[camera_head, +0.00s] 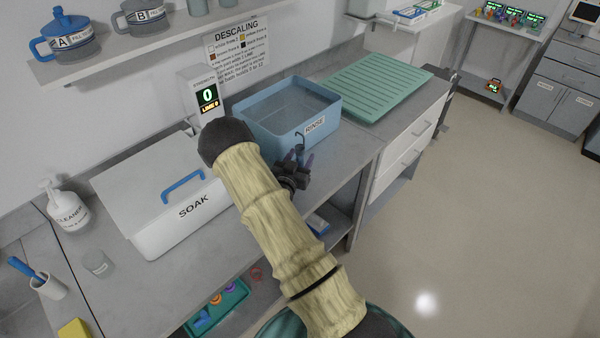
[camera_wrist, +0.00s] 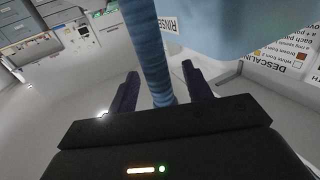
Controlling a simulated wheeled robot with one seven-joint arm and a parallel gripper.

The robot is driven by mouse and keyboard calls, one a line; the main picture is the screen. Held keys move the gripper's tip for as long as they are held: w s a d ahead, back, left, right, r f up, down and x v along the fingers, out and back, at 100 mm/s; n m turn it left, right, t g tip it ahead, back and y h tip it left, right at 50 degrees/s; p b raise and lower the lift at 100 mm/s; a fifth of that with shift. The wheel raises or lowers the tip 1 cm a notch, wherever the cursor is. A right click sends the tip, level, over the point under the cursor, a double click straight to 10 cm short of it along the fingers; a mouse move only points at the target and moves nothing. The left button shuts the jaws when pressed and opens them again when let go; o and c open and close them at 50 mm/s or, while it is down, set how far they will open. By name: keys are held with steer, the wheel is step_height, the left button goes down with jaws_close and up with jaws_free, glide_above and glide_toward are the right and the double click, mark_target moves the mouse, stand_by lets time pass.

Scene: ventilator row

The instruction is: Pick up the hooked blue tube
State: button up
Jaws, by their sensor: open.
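The blue tube (camera_wrist: 146,40) is ribbed and runs down between the two fingers of my gripper (camera_wrist: 160,72) in the wrist view. My fingers stand apart on either side of it, and the jaws are open. In the head view, a thin dark hooked end (camera_head: 299,138) shows at the rim of the blue RINSE tub (camera_head: 282,146), just above my gripper (camera_head: 297,160). The tube's lower part is hidden there by my gripper and arm.
A white SOAK box (camera_head: 160,238) with a blue handle stands left of my arm on the grey bench. A green ribbed drying rack (camera_head: 375,85) lies right of the tub. A shelf below holds a teal tray (camera_head: 232,297). The floor at the right is clear.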

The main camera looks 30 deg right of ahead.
mark_target(299, 134)
steer(key=shift+c, duration=0.2)
jaws_close()
step_height(299, 134, up, 10)
steer(key=shift+r+b, duration=0.1)
steer(key=shift+b, duration=1.1)
